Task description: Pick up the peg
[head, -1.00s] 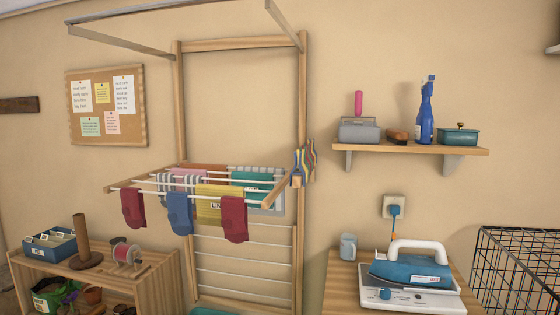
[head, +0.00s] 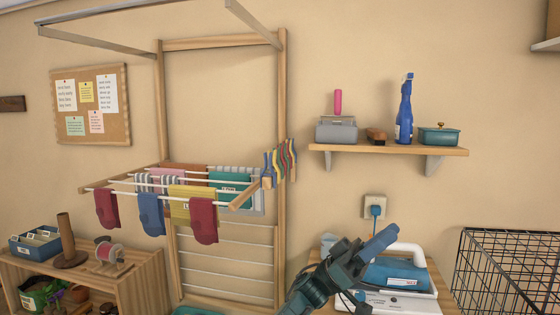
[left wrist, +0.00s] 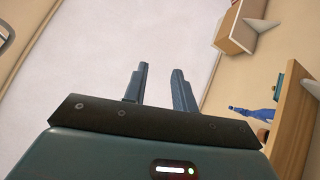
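I cannot tell which one is meant. The pegs do not show in that view. My right gripper is not in view.
Socks and cloths hang on the rack's rods. A wall shelf (head: 390,150) with a blue spray bottle (head: 405,112) is at the upper right. A black wire crate (head: 510,270) stands at the lower right.

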